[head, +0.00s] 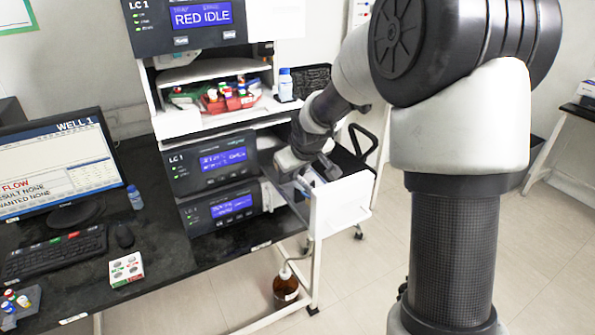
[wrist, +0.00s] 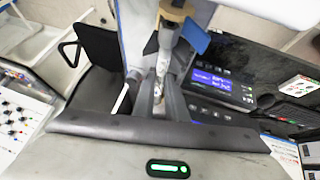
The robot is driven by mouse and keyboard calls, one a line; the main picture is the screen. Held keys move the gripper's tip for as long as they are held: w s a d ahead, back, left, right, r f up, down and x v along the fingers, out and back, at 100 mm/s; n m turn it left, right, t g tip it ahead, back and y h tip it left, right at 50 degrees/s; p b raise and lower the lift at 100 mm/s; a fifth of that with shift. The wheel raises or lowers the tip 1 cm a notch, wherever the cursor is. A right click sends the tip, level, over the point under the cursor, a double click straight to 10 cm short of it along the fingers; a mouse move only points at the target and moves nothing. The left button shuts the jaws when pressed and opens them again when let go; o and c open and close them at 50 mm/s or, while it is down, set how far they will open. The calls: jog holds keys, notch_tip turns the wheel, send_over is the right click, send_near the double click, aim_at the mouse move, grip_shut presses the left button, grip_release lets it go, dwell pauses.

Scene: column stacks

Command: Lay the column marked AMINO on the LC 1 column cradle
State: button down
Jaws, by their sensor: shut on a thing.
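My gripper (head: 306,180) is at the right side of the LC 1 stack, over a white-sided open bay. In the wrist view my gripper (wrist: 162,88) is shut on a slim metallic piece (wrist: 164,52), which looks like the column. A tan part shows at its far end and a blue flat piece beside it. No AMINO marking is legible. In the head view the arm and gripper mostly hide the held column. The LC 1 column cradle cannot be made out for certain in either view.
LC 1 modules with blue displays (head: 222,160) stand close left of my gripper. A white side panel (head: 343,205) and black handle are close right. A shelf above holds bottles (head: 285,85). A monitor (head: 60,165) and keyboard stand at left. A brown bottle (head: 286,287) stands below.

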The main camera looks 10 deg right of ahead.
jog(key=shift+f+b, duration=0.6)
jog(key=shift+f, duration=0.05)
dwell(0.3)
jog(key=c, duration=1.7)
grip_release()
